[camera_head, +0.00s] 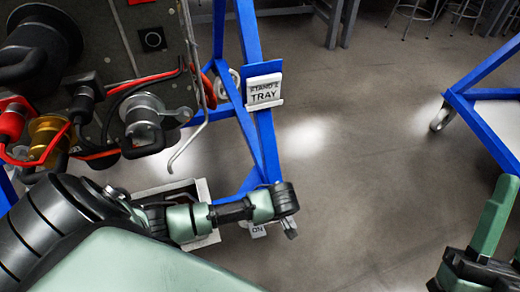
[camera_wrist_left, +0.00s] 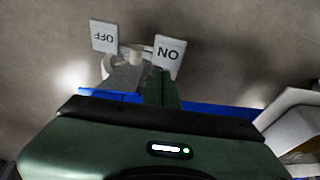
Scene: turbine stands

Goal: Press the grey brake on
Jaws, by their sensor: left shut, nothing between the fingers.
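The brake's white ON plate (camera_wrist_left: 168,52) and white OFF plate (camera_wrist_left: 104,37) stand apart at the caster in the left wrist view. In the head view the ON plate (camera_head: 258,231) shows at the foot of the blue stand, partly behind my left wrist. My left gripper (camera_head: 290,230) points down just right of that plate. In the left wrist view its shut, empty fingers (camera_wrist_left: 155,88) lie just below the ON plate; I cannot tell whether they touch the brake. My right gripper (camera_head: 496,215) is at the right edge, partly cut off; its opening is unclear.
The blue stand frame (camera_head: 259,130) carries a "Stand 2 Tray" sign (camera_head: 264,90). A turbine with hoses and cables (camera_head: 100,90) fills the upper left. A white tray (camera_head: 203,190) is beside my left forearm. Another blue stand (camera_head: 480,115) is at right, with open floor (camera_head: 360,170) between.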

